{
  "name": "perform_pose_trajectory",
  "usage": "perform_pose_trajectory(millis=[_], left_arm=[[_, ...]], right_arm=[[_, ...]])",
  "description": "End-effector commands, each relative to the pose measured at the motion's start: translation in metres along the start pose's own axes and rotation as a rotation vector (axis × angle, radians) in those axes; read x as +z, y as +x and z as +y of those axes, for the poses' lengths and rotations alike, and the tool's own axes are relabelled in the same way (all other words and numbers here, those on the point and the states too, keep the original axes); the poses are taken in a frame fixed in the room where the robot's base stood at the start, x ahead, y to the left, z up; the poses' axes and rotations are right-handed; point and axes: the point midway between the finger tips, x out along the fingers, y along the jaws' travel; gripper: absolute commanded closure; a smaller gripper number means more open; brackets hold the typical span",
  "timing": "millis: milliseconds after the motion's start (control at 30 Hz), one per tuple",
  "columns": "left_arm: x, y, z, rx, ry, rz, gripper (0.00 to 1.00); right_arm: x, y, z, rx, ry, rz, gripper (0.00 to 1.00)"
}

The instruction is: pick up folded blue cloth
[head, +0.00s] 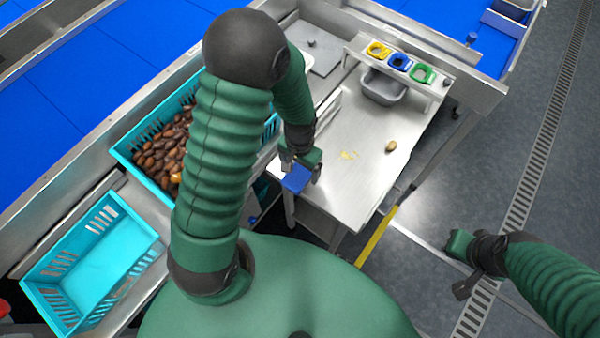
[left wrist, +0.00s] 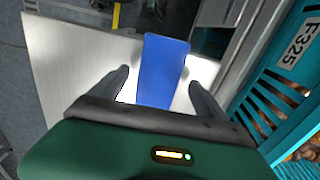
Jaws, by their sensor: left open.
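The folded blue cloth (head: 296,179) lies at the near left corner of the steel worktable (head: 372,178). In the left wrist view the cloth (left wrist: 162,72) is a flat blue rectangle lying between the two fingers. My left gripper (head: 301,168) is over the cloth in the head view, and in the left wrist view its fingers (left wrist: 160,88) are apart on either side of it. Whether the fingers touch the cloth cannot be told. My right gripper (head: 462,268) is over the floor at the lower right, away from the table; its jaw gap is unclear.
A teal crate of dates (head: 125,158) stands left of my left arm, and an empty teal crate (head: 50,270) is nearer. A grey bin (head: 384,88) sits below a rack (head: 432,88) with yellow, blue and green rings. One date (head: 391,146) lies on the table.

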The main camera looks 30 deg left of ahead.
Motion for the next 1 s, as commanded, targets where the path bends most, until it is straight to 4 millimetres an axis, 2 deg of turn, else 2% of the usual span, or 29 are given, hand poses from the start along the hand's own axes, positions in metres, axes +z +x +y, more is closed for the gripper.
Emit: perform_pose_trajectory(millis=[33, 100, 300, 367, 800, 833, 867, 1000], left_arm=[[-0.0003, 0.0089, 0.0, 0.0, 0.0, -0.001, 0.15], [-0.0009, 0.0142, -0.0001, 0.0, 0.0, 0.001, 0.15], [-0.001, 0.0145, -0.0002, 0.0, 0.0, 0.004, 0.15], [-0.0008, 0.0145, -0.0001, 0.0, 0.0, 0.003, 0.21], [-0.0013, 0.0147, -0.0002, 0.0, -0.001, 0.003, 0.79], [-0.0013, 0.0146, -0.0002, 0.0, -0.001, 0.003, 0.8], [-0.0013, 0.0147, -0.0002, 0.0, -0.001, 0.003, 0.86], [-0.0014, 0.0145, -0.0002, 0.0, -0.001, 0.003, 0.86]], right_arm=[[0.0005, 0.0018, 0.0, 0.0, 0.0, 0.0, 1.0], [0.0005, 0.002, 0.0, 0.0, 0.0, 0.0, 1.0], [0.0005, 0.0018, 0.0, 0.0, 0.0, 0.0, 1.0], [0.0005, 0.0018, 0.0, 0.0, 0.0, 0.0, 1.0], [0.0005, 0.0019, 0.0, 0.0, 0.0, 0.0, 1.0], [0.0005, 0.0019, 0.0, 0.0, 0.0, 0.0, 1.0], [0.0005, 0.0019, 0.0, 0.0, 0.0, 0.0, 1.0], [0.0005, 0.0017, 0.0, 0.0, 0.0, 0.0, 1.0]])
